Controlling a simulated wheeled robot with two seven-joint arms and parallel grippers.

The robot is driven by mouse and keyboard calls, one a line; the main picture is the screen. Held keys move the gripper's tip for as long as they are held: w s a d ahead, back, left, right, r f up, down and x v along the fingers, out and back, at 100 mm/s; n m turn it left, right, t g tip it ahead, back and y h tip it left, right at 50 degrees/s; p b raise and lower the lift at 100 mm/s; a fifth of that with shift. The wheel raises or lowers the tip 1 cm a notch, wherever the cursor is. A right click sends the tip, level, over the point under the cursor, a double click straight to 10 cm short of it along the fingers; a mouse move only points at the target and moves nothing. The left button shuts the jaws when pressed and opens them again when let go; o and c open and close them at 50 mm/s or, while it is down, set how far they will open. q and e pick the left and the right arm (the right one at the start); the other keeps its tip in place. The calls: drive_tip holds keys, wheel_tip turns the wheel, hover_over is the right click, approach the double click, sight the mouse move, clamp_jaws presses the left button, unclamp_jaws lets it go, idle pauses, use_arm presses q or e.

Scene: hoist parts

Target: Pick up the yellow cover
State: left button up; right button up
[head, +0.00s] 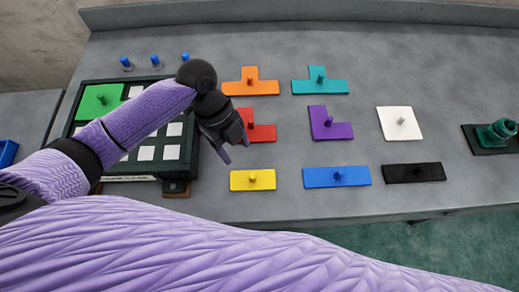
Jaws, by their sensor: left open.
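The yellow cover (253,181) is a flat rectangular plate with a small upright peg near its middle. It lies on the grey table, near the front edge. My left gripper (236,153) is open and above the table, up and a little left of the yellow cover in the picture. It appears empty and apart from the cover. It partly hides the red piece (262,131). My right gripper is not in view.
Orange (250,82), teal (320,81), purple (330,125), white (394,124), blue (350,177) and black (425,173) pegged pieces lie around it. A dark case (187,150) with white squares and a green plate (97,101) stands left. A dark green fixture (478,143) sits right.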

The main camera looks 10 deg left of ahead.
sight(252, 175)
use_arm(q)
drive_tip(key=b+x, duration=0.3)
drive_tip(key=x, duration=0.7)
drive_tip(key=shift+d, duration=0.2)
drive_tip(key=shift+r, duration=0.1)
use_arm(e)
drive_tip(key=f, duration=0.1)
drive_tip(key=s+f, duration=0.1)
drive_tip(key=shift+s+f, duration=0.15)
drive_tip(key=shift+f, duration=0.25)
use_arm(q)
drive_tip(key=shift+w, duration=0.1)
clamp_jaws()
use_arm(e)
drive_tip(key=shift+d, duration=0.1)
